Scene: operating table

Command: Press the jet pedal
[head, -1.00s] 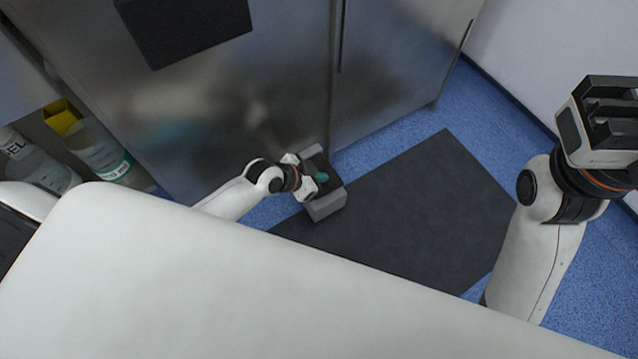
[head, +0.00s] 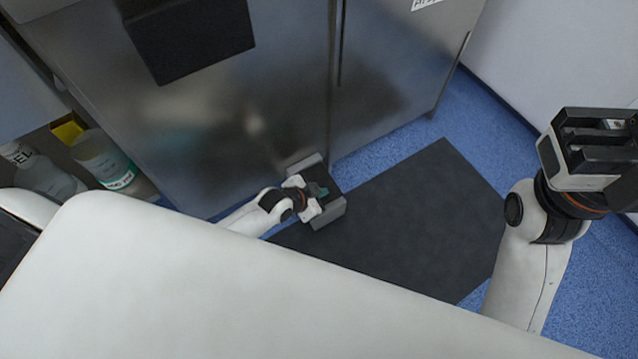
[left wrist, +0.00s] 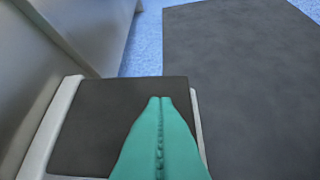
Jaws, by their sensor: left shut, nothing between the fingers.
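The jet pedal, which looks like a low grey box with a dark top (head: 331,213), sits on the floor at the foot of the metal cabinet. My left gripper (head: 322,191) is over its top with its teal fingers closed together, nothing between them. In the left wrist view the closed fingertips (left wrist: 160,99) point across the pedal's black plate (left wrist: 95,118); pale rims run along its sides. I cannot tell whether the tips touch the plate. My right gripper (head: 598,140) is raised at the right, far from the pedal; its jaw opening is unclear.
A dark mat (head: 420,220) lies beside the pedal on the blue floor (head: 385,145). Metal cabinet doors (head: 240,110) rise close behind the pedal. Bottles (head: 103,160) stand on a shelf at the left. A large white surface (head: 230,290) fills the foreground.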

